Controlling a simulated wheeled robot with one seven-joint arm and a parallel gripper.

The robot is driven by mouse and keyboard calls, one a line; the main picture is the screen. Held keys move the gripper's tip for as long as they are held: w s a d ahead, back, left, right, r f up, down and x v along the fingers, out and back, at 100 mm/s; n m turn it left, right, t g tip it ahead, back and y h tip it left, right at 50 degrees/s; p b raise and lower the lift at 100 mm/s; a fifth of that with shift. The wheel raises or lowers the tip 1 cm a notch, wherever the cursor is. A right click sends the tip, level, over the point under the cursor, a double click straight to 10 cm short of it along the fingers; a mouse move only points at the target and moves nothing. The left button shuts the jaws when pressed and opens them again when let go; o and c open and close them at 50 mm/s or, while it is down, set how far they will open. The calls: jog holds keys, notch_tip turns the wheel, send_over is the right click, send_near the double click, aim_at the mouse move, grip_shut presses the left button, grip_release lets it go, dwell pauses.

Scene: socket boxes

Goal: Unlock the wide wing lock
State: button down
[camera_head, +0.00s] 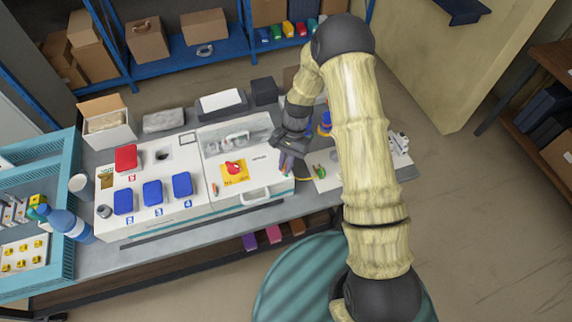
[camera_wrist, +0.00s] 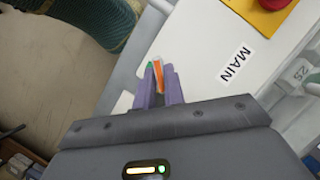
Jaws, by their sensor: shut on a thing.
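My gripper (camera_head: 285,166) is at the right end of the white box (camera_head: 236,152) with the red knob. In the wrist view its two purple fingers (camera_wrist: 159,88) are shut on a small orange and green piece (camera_wrist: 157,74), apparently the wing lock, beside the "MAIN" label. The fingers hide most of this piece, so its width and how far it is turned cannot be told. Another small orange piece (camera_head: 214,188) shows at the box's left front edge.
The red knob (camera_head: 233,167) on its yellow plate and a pale front handle (camera_head: 256,196) are on the same box. A white panel with blue covers (camera_head: 152,192) stands to the left. A blue bottle (camera_head: 68,223) is near the teal rack (camera_head: 70,180).

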jog(key=n+h, duration=0.1)
jog(key=n, duration=0.1)
jog(key=n+b, duration=0.1)
jog(key=n, duration=0.1)
jog(key=shift+w+a+n+h+b, duration=0.15)
jog(key=shift+n+h+b, duration=0.15)
jog(key=shift+h, duration=0.1)
jog(key=n, duration=0.2)
jog(key=n+h+b, duration=0.1)
jog(key=n, duration=0.1)
jog(key=shift+a+h, duration=0.1)
jog(key=shift+h, duration=0.2)
jog(key=shift+n, duration=0.3)
jog(key=c, duration=1.5)
grip_release()
jog(key=b+v, duration=0.4)
jog(key=v, duration=1.3)
jog(key=shift+w+a+r, duration=0.1)
jog(key=shift+w+r, duration=0.05)
jog(key=shift+w, duration=0.1)
